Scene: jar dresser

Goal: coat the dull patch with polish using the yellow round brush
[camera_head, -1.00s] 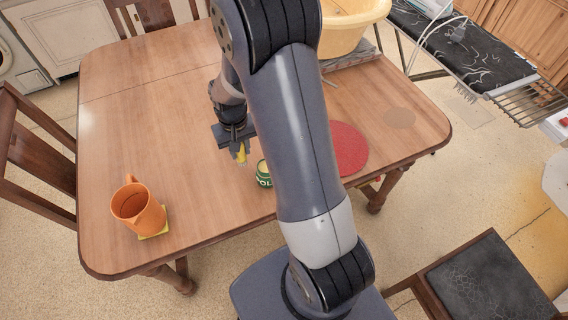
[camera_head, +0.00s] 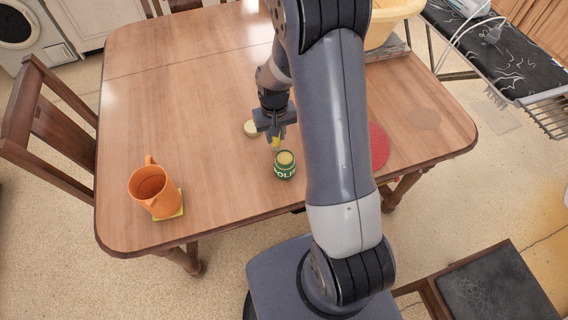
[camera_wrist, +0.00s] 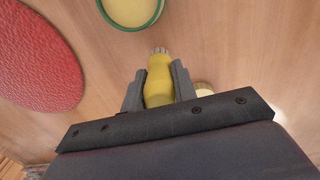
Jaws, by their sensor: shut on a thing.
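My gripper (camera_head: 275,138) is shut on the yellow round brush (camera_wrist: 157,84), which points bristles-first away from the jaws in the wrist view. In the head view the brush (camera_head: 276,143) hangs just behind the open green polish jar (camera_head: 286,170). Pale polish shows in the jar mouth, also at the top of the wrist view (camera_wrist: 131,10). The bristles appear apart from the jar there. The dull patch (camera_head: 424,120) is a faint greyish-tan round area at the right of the wooden table. Whether the bristles carry polish is too small to tell.
A pale lid (camera_head: 251,128) lies left of my gripper. A red round mat (camera_head: 379,147) lies between the jar and the patch, partly hidden by my arm. An orange mug (camera_head: 152,188) stands on a yellow coaster at the left. A yellow basin (camera_head: 393,25) stands at the back.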

